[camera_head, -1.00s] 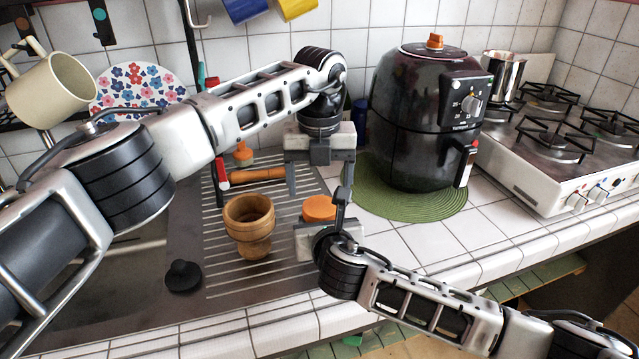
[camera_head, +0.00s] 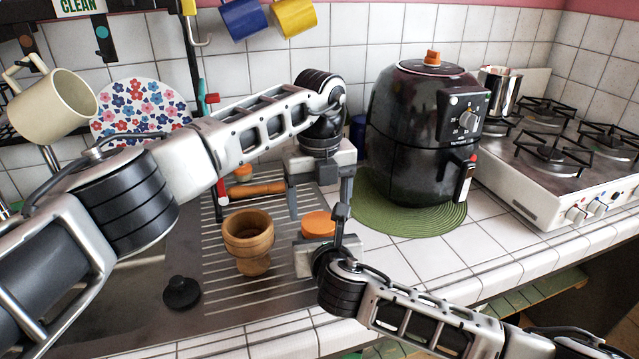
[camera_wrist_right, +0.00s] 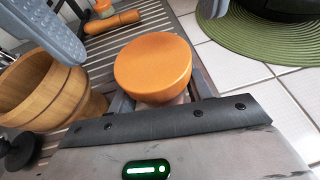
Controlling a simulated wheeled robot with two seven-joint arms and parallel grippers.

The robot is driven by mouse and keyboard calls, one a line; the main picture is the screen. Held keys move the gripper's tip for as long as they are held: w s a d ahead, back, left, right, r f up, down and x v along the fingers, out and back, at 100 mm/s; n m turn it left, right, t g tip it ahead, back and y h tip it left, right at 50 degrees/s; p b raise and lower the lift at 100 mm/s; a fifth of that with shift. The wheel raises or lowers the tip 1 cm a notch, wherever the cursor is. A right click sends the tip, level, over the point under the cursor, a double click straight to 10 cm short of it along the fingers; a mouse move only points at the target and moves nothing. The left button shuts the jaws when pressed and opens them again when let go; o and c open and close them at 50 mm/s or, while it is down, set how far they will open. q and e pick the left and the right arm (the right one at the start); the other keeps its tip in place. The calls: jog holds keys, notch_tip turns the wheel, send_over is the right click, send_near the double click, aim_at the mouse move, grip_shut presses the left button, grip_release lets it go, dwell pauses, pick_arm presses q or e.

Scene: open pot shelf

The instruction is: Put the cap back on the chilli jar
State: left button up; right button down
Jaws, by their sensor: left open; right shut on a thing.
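An orange round cap (camera_head: 318,222) sits level on top of what my right gripper (camera_head: 316,256) holds. In the right wrist view the cap (camera_wrist_right: 153,66) is close up, with a little of a pale body under it between the right fingers; this looks like the chilli jar, mostly hidden. I cannot tell whether the cap is fully seated. My right gripper is shut on that body. My left gripper (camera_head: 319,192) is open above, its fingers pointing down on either side of the cap, apart from it. Its fingers also show at the top of the right wrist view.
A wooden mortar-like cup (camera_head: 248,241) stands close left on the ribbed drainer. A wooden pestle (camera_head: 258,189) lies behind, a black knobbed lid (camera_head: 181,292) front left. The black air fryer (camera_head: 420,130) on a green mat (camera_head: 412,219) stands right. Tiles at front right are clear.

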aim_at(320, 222)
pick_arm(q)
jog(key=shift+f, duration=1.95)
jog(key=c, duration=1)
jog(key=m, duration=0.3)
jog(key=o, duration=1.1)
